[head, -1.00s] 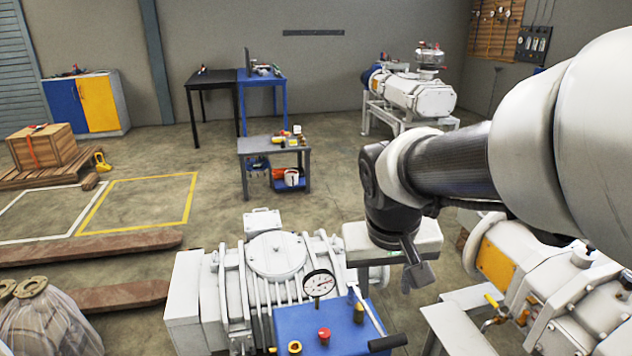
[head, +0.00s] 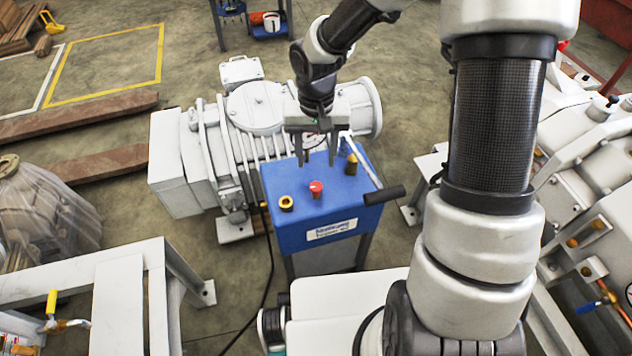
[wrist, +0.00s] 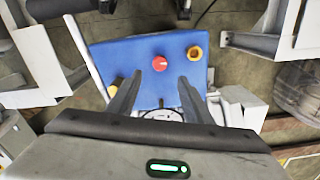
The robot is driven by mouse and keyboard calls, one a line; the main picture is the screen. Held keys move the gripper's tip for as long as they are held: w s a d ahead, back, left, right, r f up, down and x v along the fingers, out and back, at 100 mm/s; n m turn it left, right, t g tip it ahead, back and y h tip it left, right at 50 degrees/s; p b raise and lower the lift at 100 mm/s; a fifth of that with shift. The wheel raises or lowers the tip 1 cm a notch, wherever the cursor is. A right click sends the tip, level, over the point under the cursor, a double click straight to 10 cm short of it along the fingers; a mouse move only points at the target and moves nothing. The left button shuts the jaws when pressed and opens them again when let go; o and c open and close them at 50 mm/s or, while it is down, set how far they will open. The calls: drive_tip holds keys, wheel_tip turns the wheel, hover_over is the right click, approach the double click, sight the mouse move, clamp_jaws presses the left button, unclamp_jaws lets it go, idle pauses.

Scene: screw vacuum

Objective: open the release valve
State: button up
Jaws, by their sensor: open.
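No part is visibly marked as the release valve. The blue control box (head: 290,235) carries a red button (head: 316,188), a yellow ring-shaped knob (head: 286,203) and a brass knob (head: 351,165). A metal lever with a black handle (head: 384,195) runs along its right side. My gripper (head: 315,162) is open and empty above the back of the box, pointing down. In the wrist view, the red button (wrist: 160,64) shows between and beyond my fingers (wrist: 158,88). The brass knob (wrist: 113,88) is beside one finger. The gauge (wrist: 162,115) is mostly hidden behind my gripper.
A white ribbed pump (head: 258,105) stands directly behind the box. White machinery (head: 600,190) fills the right side, with a white frame (head: 120,300) at lower left. A black cable (head: 270,280) runs along the floor.

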sight(316, 186)
wheel_tip(316, 186, down, 10)
drive_tip(key=b, duration=0.2)
drive_tip(key=shift+r+b, duration=0.1)
drive_tip(key=shift+b, duration=0.25)
drive_tip(key=shift+c, duration=0.3)
drive_tip(key=c, duration=1)
